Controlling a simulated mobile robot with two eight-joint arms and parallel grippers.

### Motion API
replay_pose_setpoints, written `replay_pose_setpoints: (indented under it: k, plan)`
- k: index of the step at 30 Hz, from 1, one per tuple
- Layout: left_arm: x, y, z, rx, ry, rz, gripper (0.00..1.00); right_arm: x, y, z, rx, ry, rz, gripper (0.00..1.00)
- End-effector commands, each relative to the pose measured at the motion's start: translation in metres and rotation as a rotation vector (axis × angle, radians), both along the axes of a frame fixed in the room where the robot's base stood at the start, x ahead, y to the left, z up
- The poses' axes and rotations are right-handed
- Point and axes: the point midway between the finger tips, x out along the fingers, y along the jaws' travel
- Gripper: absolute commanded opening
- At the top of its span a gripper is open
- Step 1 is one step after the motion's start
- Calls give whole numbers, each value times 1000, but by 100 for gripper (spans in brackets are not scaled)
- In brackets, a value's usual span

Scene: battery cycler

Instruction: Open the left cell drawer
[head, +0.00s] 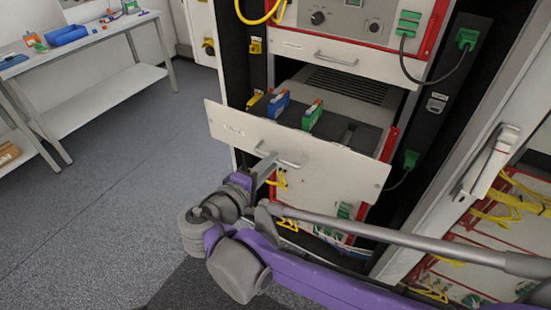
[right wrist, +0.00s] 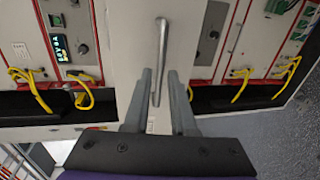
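The cell drawer (head: 225,122) is pulled out of the cabinet in the head view, its pale front panel tilted in the picture. A blue cell (head: 279,104) and a green cell (head: 312,115) stand inside it. The drawer's metal bar handle (head: 287,163) is on the front panel. My right gripper (head: 265,163) is at the left part of this handle. In the right wrist view the handle (right wrist: 161,45) reaches between the fingers of my right gripper (right wrist: 161,82), with a gap visible on both sides. The fingers are apart. My left gripper is not in view.
Above is another closed drawer with a handle (head: 336,60). A dark strip with green plugs and a cable (head: 437,103) is right of the drawer. An open cabinet door (head: 487,165) stands at the right. A white table (head: 100,35) is at the far left, with clear floor between.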

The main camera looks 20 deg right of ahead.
Motion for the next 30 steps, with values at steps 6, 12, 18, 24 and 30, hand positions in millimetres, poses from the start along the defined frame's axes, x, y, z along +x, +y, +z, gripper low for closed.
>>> replay_pose_setpoints:
  k: [6,12,18,24,30]
  plan:
    - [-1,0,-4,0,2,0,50,-29,35,8,0,1,6,24]
    - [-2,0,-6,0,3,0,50,-44,53,13,0,0,3,24]
    - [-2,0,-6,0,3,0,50,-48,57,15,-1,1,0,24]
    - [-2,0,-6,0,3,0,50,-48,56,15,-1,1,0,24]
    - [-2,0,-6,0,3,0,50,-48,56,15,-1,1,0,24]
